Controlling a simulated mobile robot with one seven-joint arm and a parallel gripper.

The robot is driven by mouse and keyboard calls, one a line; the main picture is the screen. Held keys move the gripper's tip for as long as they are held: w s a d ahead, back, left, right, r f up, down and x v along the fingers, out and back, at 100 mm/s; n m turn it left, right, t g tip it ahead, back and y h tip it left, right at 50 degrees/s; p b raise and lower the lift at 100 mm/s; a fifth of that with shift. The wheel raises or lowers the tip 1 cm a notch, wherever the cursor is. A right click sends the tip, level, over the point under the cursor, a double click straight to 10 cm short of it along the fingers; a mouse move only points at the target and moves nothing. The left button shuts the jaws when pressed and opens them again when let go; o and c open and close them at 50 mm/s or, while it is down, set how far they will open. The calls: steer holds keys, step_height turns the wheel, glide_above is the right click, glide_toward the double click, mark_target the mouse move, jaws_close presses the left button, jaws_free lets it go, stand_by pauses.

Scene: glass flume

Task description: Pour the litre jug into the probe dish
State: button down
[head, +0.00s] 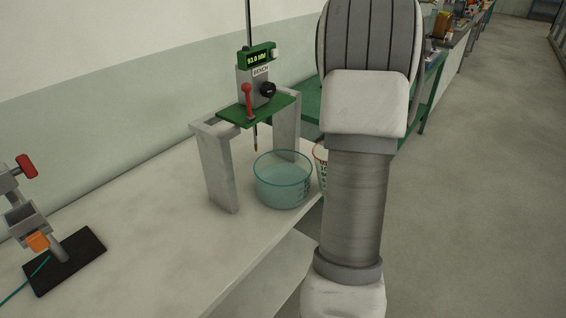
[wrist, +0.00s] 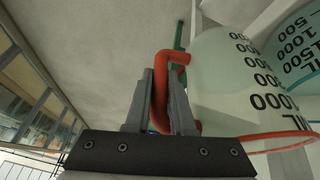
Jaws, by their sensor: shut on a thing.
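The probe dish (head: 283,182) is a clear teal glass bowl standing on the bench under the probe. In the wrist view the jug (wrist: 232,80) shows dark volume marks and a red-orange handle (wrist: 159,95). My gripper (wrist: 162,85) is shut on that handle. The dish (wrist: 296,55) also shows in the wrist view, close beside the jug. I cannot tell the jug's exact tilt or what is in it.
A depth gauge (head: 256,82) with a lit display and a probe (head: 256,140) stands on a grey frame (head: 218,170) over the dish. A clamp stand (head: 60,262) is at the left of the bench (head: 150,235). Floor lies clear at right.

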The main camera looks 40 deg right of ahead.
steer(key=shift+s+d+f+t+y+p, duration=0.15)
steer(key=shift+f+t+y+p, duration=0.25)
steer(key=shift+p, duration=0.4)
steer(key=shift+s+d+f+t+y+p, duration=0.1)
steer(key=shift+d+f+t+y+p, duration=0.15)
steer(key=shift+f+p, duration=0.35)
steer(key=shift+a, duration=0.1)
steer(key=shift+s, duration=0.1)
